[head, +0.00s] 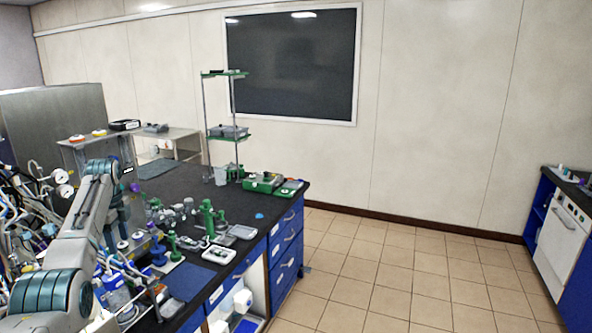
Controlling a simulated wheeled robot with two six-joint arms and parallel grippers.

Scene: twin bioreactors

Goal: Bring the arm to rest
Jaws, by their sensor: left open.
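My left arm comes in from the lower left and reaches up over the near left part of the black-topped lab bench (220,205). Its wrist bends down beside the tubing and bioreactor gear. My left gripper (121,232) is open, small and partly lost among the clutter behind the arm. I see nothing held in it. My right gripper is not in view.
Green stands and small metal parts (207,215) crowd the bench middle. A green box (263,183) and a tall green-shelved rack (235,138) stand at its far end. Tubing (25,215) fills the left. The tiled floor (400,280) at right is clear.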

